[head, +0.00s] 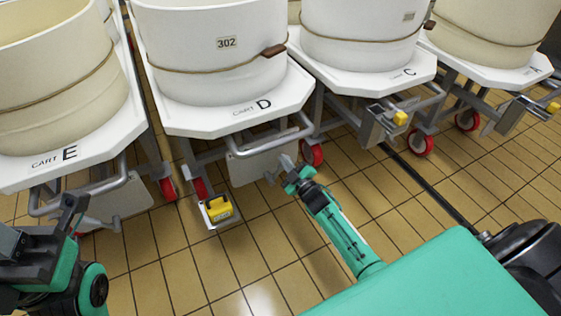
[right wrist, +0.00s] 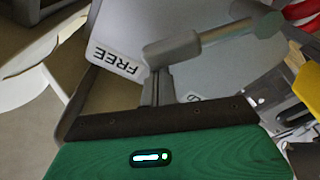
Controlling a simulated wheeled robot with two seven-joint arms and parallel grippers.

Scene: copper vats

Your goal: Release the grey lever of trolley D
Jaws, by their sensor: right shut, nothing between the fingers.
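Trolley D (head: 215,118) stands in the middle of the head view, marked "CART D", with a pale vat (head: 215,60) on it. Its grey lever (right wrist: 228,32) shows in the right wrist view as a rod with a rounded end, in front of a grey panel with an upside-down "FREE" label (right wrist: 117,60). My right gripper (head: 282,170) is shut and empty at the trolley's front, under its handle rail; its fingers (right wrist: 158,88) appear close to the lever. I cannot tell whether they touch. My left gripper (head: 72,210) is at the far left, its jaw opening unclear.
A yellow pedal (head: 219,208) sits low at trolley D's front left. Trolley E (head: 68,157) stands left, trolley C (head: 400,76) right, with red wheels (head: 312,155) below. The tiled floor (head: 180,270) in front is clear.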

